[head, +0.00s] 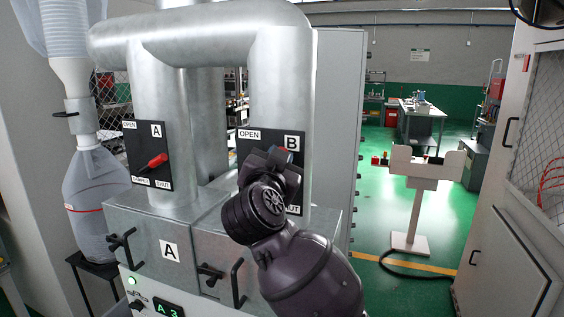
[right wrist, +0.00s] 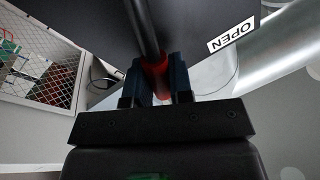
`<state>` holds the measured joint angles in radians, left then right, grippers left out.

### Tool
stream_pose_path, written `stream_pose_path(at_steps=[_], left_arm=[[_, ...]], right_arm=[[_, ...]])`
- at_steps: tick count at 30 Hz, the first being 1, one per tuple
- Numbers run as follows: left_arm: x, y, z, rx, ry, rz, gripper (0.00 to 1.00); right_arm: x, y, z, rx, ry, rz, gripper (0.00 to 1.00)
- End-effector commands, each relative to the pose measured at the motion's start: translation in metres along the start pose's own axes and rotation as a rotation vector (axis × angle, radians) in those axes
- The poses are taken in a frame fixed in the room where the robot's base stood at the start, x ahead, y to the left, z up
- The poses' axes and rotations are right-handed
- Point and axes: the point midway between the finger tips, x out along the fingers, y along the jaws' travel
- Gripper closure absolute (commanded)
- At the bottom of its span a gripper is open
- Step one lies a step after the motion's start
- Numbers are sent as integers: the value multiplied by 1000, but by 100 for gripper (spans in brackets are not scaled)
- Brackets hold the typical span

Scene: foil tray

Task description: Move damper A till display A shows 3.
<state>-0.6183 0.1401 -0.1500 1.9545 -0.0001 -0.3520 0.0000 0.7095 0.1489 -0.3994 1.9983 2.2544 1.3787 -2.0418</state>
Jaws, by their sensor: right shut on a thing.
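Damper A's red handle (head: 153,162) sits on a black plate (head: 147,140) marked A, with OPEN at the top and SHUT at the bottom. The handle points to the right and slightly up. Display A (head: 168,310), at the bottom edge, reads A 3 in green. My right gripper (head: 272,162) is in front of the plate marked B (head: 290,141), away from damper A. My left gripper is not in view.
Metal ducts (head: 190,36) rise above the grey boxes with black latches (head: 123,240).

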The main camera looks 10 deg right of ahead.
Motion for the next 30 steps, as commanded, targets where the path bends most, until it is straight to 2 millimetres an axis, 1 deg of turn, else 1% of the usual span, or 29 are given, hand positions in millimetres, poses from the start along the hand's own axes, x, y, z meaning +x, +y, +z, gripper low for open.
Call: stream_pose_path(at_steps=[11, 12, 16, 17, 26, 30], left_arm=[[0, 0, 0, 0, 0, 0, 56], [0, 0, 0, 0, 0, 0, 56], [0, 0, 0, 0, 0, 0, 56], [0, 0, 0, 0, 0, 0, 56], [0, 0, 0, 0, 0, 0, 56], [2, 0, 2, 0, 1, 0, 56]], right_arm=[[0, 0, 1, -8, -4, 0, 100], [0, 0, 1, -8, -4, 0, 76], [0, 0, 1, -7, -3, 0, 56], [0, 0, 1, -7, -3, 0, 53], [-1, 0, 0, -5, -2, 0, 53], [-12, -1, 1, -4, -3, -1, 53]])
